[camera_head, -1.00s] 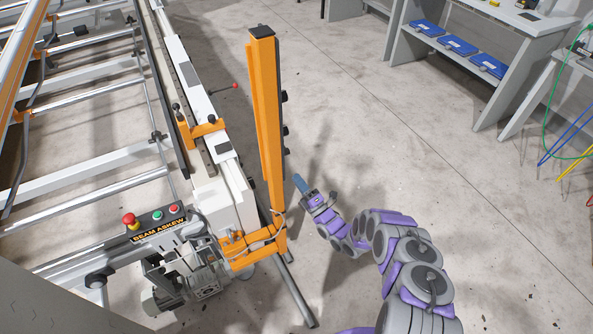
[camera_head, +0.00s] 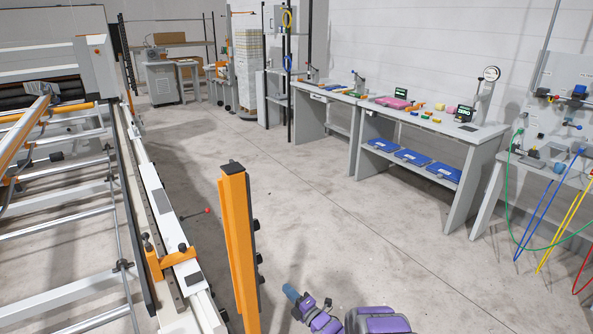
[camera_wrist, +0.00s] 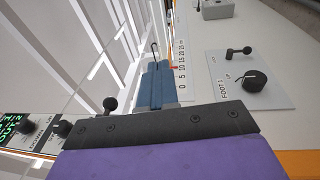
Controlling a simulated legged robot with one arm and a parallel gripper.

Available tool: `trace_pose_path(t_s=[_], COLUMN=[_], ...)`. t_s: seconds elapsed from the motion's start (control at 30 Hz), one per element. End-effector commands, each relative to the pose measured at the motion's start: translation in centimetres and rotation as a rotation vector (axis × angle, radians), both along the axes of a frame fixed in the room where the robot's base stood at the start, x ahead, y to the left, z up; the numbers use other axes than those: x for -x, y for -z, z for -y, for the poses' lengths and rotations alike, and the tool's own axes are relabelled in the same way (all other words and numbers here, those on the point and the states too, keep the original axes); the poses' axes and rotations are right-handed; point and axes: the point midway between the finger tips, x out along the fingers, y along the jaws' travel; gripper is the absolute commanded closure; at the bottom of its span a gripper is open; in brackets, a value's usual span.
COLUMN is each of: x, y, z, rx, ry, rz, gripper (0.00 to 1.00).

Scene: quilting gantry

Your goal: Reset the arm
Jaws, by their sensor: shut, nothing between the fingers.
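My purple and grey arm shows at the bottom of the head view, with my gripper (camera_head: 291,292) pointing up and left. Its blue fingers are together and hold nothing. It appears just right of the upright orange post (camera_head: 238,245); I cannot tell the gap between them. In the wrist view the blue fingers (camera_wrist: 153,85) lie in front of a white panel with a number scale (camera_wrist: 183,65), a black knob (camera_wrist: 255,80) and the label FOOT 1. I cannot tell whether they touch the panel. Most of my arm is below the head view's edge.
The white gantry rail (camera_head: 150,190) and its frame bars fill the left side. Grey benches with blue trays (camera_head: 412,157) stand at the right. The middle floor (camera_head: 290,190) is clear.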

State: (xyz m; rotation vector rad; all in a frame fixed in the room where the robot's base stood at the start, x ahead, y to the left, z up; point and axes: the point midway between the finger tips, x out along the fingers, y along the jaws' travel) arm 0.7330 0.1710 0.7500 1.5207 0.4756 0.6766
Motion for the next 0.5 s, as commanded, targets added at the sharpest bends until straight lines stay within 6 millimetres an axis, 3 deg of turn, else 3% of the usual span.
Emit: trace_pose_path(t_s=[0.03,0.2,0.5], x=[-1.2,-3.9,-5.5], y=[-1.2,-3.5,-8.8], z=[0.8,3.6,9.4], rx=[0.023,0.083,0.119], ry=[0.020,0.108,0.321], rz=[-0.037,-0.201,-0.479], gripper=[1.00,1.00,1.00])
